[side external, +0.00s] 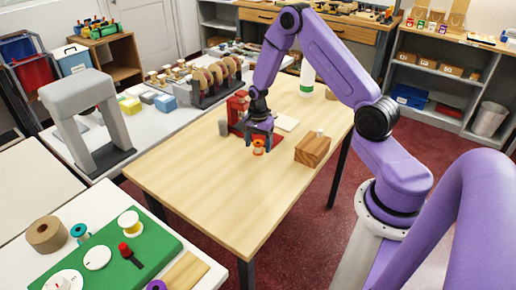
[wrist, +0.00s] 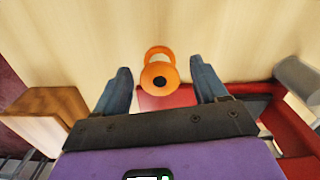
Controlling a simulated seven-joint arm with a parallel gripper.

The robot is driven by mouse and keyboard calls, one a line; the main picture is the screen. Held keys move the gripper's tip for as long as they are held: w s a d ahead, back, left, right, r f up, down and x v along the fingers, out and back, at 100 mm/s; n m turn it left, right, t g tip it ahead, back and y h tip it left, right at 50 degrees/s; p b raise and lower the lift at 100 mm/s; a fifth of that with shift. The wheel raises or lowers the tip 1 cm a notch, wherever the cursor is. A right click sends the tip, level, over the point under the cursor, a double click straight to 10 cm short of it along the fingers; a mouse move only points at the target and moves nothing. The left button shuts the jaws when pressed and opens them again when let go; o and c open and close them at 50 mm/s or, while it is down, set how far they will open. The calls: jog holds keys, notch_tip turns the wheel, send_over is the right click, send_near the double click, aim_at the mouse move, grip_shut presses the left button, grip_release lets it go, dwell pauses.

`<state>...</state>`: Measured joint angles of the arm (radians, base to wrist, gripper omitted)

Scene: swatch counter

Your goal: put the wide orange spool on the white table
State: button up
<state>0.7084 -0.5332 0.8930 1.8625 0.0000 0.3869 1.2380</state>
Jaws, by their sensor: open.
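The orange spool (side external: 258,147) appears to stand upright on the light wooden table (side external: 200,180), below my gripper (side external: 260,139). In the wrist view, the orange spool (wrist: 160,76) shows between the two blue-grey fingers of my gripper (wrist: 160,70), with a clear gap on each side. The fingers are apart and hold nothing. A white table (side external: 15,255) at the front left carries a green mat and small items. Other white tabletops stand behind it, at the left edge and under the grey arch.
A wooden block (side external: 312,151) stands close right of my gripper. A red stand (side external: 238,107) is just behind it, with a grey cylinder (side external: 223,128) beside it. The wooden table's near half is clear.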

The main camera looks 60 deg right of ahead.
jog(key=shift+f, duration=0.6)
jog(key=c, duration=1.2)
jog(key=shift+r, duration=0.1)
jog(key=shift+r, duration=0.45)
notch_tip(320, 180, up, 2)
jog(key=shift+r, duration=0.1)
jog(key=s+a+r, duration=0.4)
jog(key=s+r, duration=0.6)
jog(key=s, duration=0.3)
jog(key=w+a+n, duration=0.4)
jog(key=a+n, duration=0.7)
jog(key=n, duration=0.5)
jog(key=shift+w+r, duration=0.2)
jog(key=shift+w, duration=0.1)
